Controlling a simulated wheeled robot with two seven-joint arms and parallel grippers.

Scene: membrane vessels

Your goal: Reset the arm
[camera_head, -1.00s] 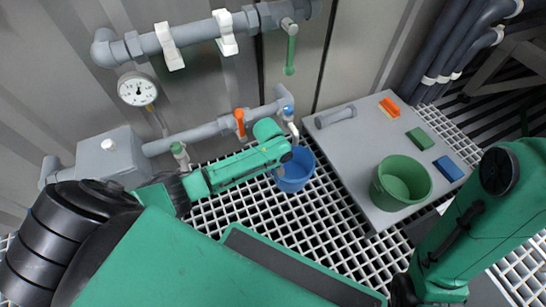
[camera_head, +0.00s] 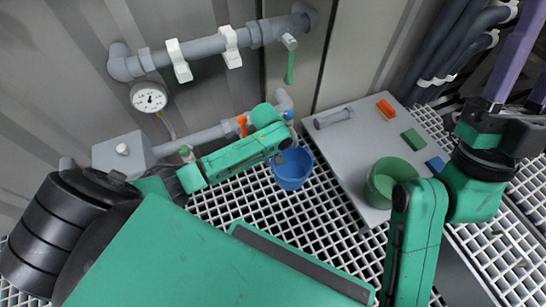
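My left arm (camera_head: 235,155) comes in from the left and is folded in front of the wall pipes, beside a blue bucket (camera_head: 292,169). Its gripper is hidden behind the arm's own links, so its fingers cannot be made out. My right arm (camera_head: 415,235) rises from the bottom right and bends toward the upper right. The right gripper (camera_head: 527,70) is at the right edge, with two long purple fingers standing apart and nothing seen between them. Their ends run toward or past the picture's edge.
A grey table (camera_head: 345,155) bears a green bucket (camera_head: 380,187), a grey cylinder (camera_head: 334,118) and orange (camera_head: 386,109), green (camera_head: 412,139) and blue (camera_head: 435,164) blocks. Pipes (camera_head: 220,42) with valves and a gauge (camera_head: 149,97) line the wall. White grating (camera_head: 330,220) covers the floor.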

